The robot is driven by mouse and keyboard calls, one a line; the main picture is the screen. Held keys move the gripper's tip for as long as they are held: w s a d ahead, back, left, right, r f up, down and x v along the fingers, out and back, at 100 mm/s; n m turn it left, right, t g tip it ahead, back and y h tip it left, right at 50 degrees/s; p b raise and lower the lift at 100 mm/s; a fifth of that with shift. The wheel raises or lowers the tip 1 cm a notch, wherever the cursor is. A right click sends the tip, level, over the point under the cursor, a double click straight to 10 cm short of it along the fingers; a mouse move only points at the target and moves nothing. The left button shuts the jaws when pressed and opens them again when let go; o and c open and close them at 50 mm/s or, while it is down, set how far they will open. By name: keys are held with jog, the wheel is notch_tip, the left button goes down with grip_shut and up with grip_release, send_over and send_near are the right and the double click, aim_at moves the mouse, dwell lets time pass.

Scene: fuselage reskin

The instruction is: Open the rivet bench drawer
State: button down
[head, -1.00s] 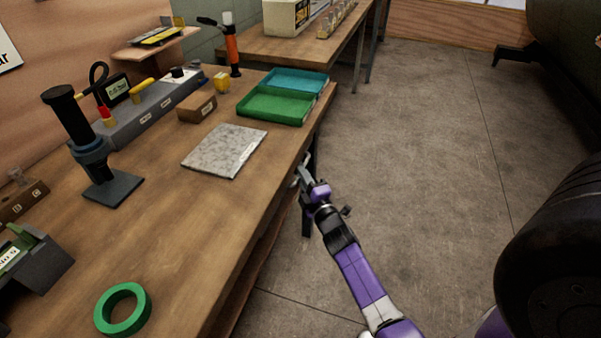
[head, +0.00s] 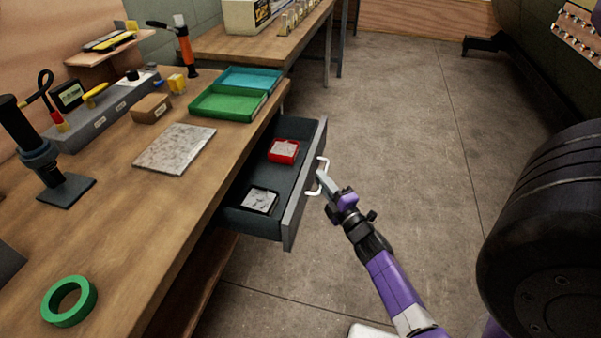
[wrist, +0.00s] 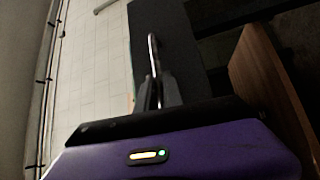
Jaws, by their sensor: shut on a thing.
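The rivet bench drawer (head: 239,211) stands pulled out from under the wooden bench top in the head view. It is dark grey, with a pale bar handle (head: 323,165) on its front. Inside lie a red tray (head: 284,151) and a black tray (head: 260,200), each holding small grey bits. My gripper (head: 323,182) is at the handle, at the drawer's outer face. In the wrist view my gripper (wrist: 158,92) is shut on the handle (wrist: 153,52), with the dark drawer front behind it.
The bench top (head: 120,222) carries a green tray (head: 229,104), a grey plate (head: 175,149) and a green ring (head: 69,301). A large black wheel-like shape (head: 550,230) stands at the right. The floor (head: 410,130) between is clear.

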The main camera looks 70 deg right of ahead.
jog(key=s, duration=0.7)
jog(key=shift+s+d, duration=0.2)
jog(key=shift+d, duration=0.05)
jog(key=c, duration=1.8)
grip_release()
jog(key=shift+o, duration=0.2)
jog(key=b+v, duration=0.1)
jog(key=v, duration=0.6)
jog(key=shift+s+a, duration=0.2)
jog(key=shift+s, duration=0.1)
jog(key=shift+s+a+f, duration=0.1)
jog(key=shift+f, duration=0.05)
